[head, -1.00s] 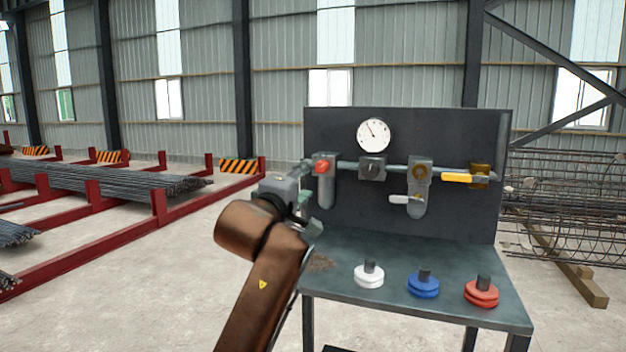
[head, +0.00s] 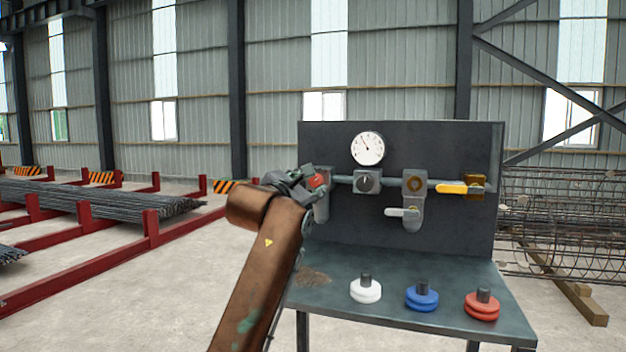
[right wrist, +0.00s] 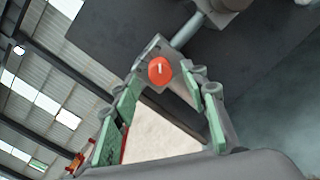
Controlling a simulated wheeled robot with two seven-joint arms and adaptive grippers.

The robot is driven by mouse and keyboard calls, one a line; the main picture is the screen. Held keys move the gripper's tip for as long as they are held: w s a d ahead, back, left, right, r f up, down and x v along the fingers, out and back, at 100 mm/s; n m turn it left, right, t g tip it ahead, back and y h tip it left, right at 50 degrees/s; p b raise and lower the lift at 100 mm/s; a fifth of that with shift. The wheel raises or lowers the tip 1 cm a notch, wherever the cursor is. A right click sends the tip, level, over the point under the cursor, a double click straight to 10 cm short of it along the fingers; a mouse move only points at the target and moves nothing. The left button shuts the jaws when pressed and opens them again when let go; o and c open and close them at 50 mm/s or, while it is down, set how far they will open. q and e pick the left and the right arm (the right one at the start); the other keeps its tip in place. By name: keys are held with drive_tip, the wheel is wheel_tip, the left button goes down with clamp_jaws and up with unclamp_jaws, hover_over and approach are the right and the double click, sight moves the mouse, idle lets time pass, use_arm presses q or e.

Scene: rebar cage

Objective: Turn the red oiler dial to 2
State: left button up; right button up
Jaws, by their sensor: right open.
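The red oiler dial (head: 318,181) sits on the leftmost unit of the pipe row on the dark panel. In the right wrist view the red dial (right wrist: 160,71) shows its face with a short white mark pointing nearly straight up; no numbers are legible. My right gripper (head: 305,184) is at the left end of the panel, close beside the dial and partly covering its unit. In the right wrist view my right gripper (right wrist: 166,108) is open, its green-padded fingers on either side of the dial, which lies beyond the tips; contact cannot be told. My left gripper is not in view.
A gauge (head: 367,148), a grey knob unit (head: 368,181), a brass-coloured fitting with a white lever (head: 403,212) and a yellow lever (head: 452,189) are on the panel. White (head: 365,289), blue (head: 422,296) and red (head: 482,306) knobbed discs stand on the bench (head: 400,270).

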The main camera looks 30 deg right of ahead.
drive_tip(key=shift+x, duration=0.9)
drive_tip(key=shift+c, duration=0.3)
clamp_jaws()
